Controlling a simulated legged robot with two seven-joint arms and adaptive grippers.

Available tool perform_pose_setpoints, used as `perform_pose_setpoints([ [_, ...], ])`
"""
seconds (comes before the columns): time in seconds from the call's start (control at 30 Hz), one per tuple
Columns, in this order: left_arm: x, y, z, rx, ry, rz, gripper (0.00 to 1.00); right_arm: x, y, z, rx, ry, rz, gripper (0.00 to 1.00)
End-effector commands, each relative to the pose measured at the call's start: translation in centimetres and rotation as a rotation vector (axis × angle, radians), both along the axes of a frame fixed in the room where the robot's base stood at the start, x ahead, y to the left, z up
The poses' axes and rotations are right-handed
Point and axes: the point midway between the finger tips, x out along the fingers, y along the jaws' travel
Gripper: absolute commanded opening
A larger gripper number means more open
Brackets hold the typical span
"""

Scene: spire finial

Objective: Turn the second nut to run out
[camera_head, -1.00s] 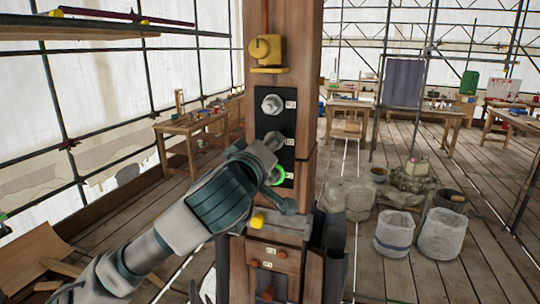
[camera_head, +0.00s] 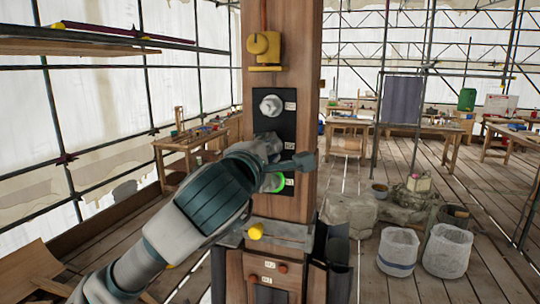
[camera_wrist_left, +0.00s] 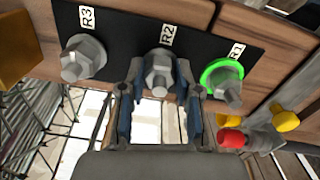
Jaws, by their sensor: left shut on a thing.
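The black plate (camera_head: 289,137) on the wooden post carries three grey hex nuts in a column. The top nut, R3 (camera_head: 271,105), is bare; it also shows in the left wrist view (camera_wrist_left: 83,58). The second nut, R2 (camera_wrist_left: 158,74), sits between the two fingers of my left gripper (camera_wrist_left: 159,92), which is shut on it. In the head view my left gripper (camera_head: 283,158) hides that nut. The bottom nut, R1 (camera_wrist_left: 229,92), has a bright green ring (camera_wrist_left: 219,68) around its base. My right gripper is not in view.
A yellow fitting (camera_head: 264,50) sits above the plate on the post. A yellow knob (camera_head: 255,231) stands on a ledge below it, and a red knob (camera_wrist_left: 232,139) shows beside it in the wrist view. Pale buckets (camera_head: 398,250) and stones stand on the floor at the right.

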Motion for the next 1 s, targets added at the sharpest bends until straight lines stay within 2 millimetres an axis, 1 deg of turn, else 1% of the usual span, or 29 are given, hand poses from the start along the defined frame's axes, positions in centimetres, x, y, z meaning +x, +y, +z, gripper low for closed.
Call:
perform_pose_setpoints([
  [0.03,0.2,-0.1,-0.7,-0.038,0.025,0.001,0.0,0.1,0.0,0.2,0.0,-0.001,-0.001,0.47],
  [0.37,0.3,-0.1,-0.8,-0.335,0.125,0.001,0.0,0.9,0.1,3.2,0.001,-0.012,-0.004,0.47],
  [1.0,0.4,-0.3,-1.0,-0.912,0.316,0.006,0.0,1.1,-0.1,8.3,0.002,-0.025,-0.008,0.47],
])
